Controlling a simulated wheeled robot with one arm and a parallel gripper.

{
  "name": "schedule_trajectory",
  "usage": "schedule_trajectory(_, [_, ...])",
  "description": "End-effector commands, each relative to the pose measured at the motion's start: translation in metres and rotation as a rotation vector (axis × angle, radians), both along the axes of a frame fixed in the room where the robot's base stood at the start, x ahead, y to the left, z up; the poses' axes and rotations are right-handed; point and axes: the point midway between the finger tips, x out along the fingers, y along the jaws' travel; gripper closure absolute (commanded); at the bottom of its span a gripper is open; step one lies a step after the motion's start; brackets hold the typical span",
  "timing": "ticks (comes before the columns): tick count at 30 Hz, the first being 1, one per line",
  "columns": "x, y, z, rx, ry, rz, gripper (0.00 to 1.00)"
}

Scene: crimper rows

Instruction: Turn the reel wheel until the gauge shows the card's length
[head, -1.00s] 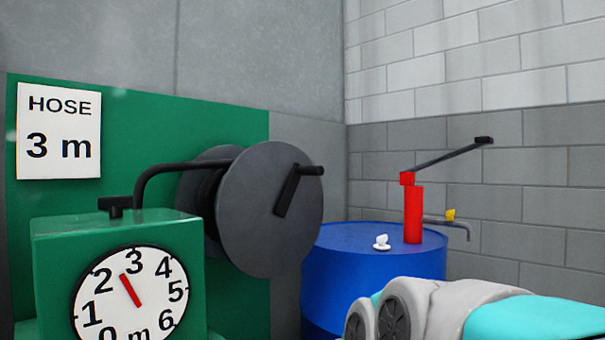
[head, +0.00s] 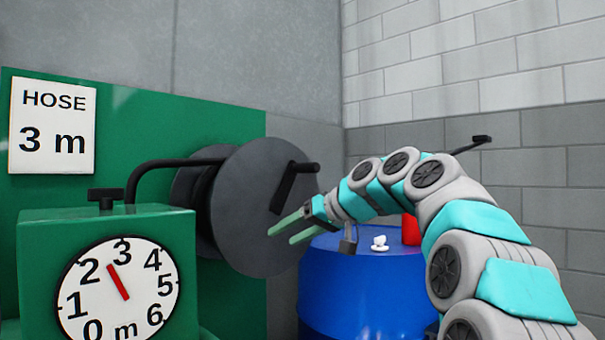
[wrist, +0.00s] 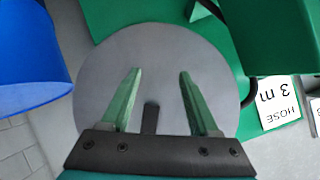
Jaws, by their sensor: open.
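The reel wheel (head: 250,225) is a grey disc on a green panel, with a black crank handle (head: 290,188) near its upper right. The card (head: 54,128) reads "HOSE 3 m". The round gauge (head: 75,315) on the green box has a red needle pointing between 2 and 3. My gripper (head: 281,237) is open, its green fingers in front of the wheel's lower right, below the handle. In the wrist view the fingers spread over the wheel's face (wrist: 160,45), and the dark handle (wrist: 150,118) shows between them near their base. I cannot tell whether they touch it.
A blue drum (head: 350,275) stands right of the wheel, with a small white object (head: 379,243) and a red pump (head: 410,230) on top, partly behind my arm. A black hose pipe (head: 165,165) runs from the box to the reel.

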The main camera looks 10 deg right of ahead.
Motion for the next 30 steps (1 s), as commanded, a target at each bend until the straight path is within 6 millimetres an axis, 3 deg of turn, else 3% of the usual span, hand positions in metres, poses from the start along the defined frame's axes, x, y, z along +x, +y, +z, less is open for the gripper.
schedule_trajectory(6, [0.036, -0.036, 0.059, 0.035, -0.226, -0.008, 0.38])
schedule_trajectory(12, [0.047, -0.067, 0.105, 0.024, -0.438, -0.017, 0.38])
schedule_trajectory(15, [0.046, -0.077, 0.119, 0.01, -0.518, -0.019, 0.38])
schedule_trajectory(21, [0.043, -0.088, 0.134, -0.017, -0.613, -0.02, 0.38])
schedule_trajectory(30, [0.046, -0.084, 0.139, -0.027, -0.64, -0.017, 0.38])
